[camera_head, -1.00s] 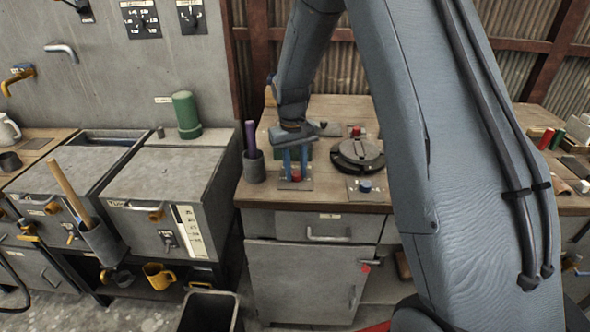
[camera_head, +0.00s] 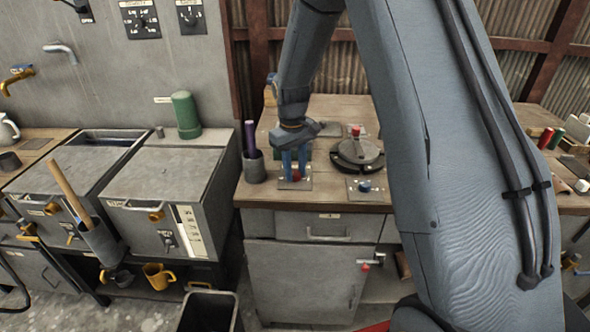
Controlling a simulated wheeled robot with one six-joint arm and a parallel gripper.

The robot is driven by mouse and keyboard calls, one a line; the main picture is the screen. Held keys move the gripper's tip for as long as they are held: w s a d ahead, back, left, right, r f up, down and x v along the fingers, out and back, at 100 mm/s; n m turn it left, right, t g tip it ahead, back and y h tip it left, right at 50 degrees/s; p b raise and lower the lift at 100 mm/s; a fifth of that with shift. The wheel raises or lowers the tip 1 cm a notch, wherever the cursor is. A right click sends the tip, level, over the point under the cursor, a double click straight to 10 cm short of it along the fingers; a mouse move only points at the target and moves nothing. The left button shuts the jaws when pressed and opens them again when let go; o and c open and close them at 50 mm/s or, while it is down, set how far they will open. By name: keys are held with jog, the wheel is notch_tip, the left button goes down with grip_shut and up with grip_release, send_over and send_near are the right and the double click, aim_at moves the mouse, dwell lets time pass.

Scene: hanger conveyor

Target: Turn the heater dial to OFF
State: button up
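My gripper (camera_head: 294,164) points down at the front left of the wooden workbench, its two blue fingers apart. A red knob (camera_head: 296,177) on a small metal plate shows between and behind the fingertips. Whether the fingers touch it cannot be told. A second plate to the right carries a blue knob (camera_head: 365,186). On the wall at the upper left, dark panels with dials (camera_head: 140,19) hang, with another panel (camera_head: 191,15) beside them. No label is readable enough to tell which one is the heater dial.
A dark cup (camera_head: 254,168) with a purple stick stands just left of my gripper. A round dark fixture (camera_head: 357,154) sits to its right, with a red-topped button (camera_head: 355,131) behind it. A green cylinder (camera_head: 186,115) stands on the grey unit at the left. My arm hides much of the right side.

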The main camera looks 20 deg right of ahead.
aim_at(294, 174)
jog(key=o, duration=0.4)
jog(key=shift+r, duration=0.1)
jog(key=r+b, duration=0.1)
jog(key=r, duration=0.3)
jog(key=r+b, duration=0.1)
jog(key=r, duration=0.2)
jog(key=shift+a+r, duration=0.2)
jog(key=shift+r, duration=0.15)
jog(key=shift+s, duration=0.15)
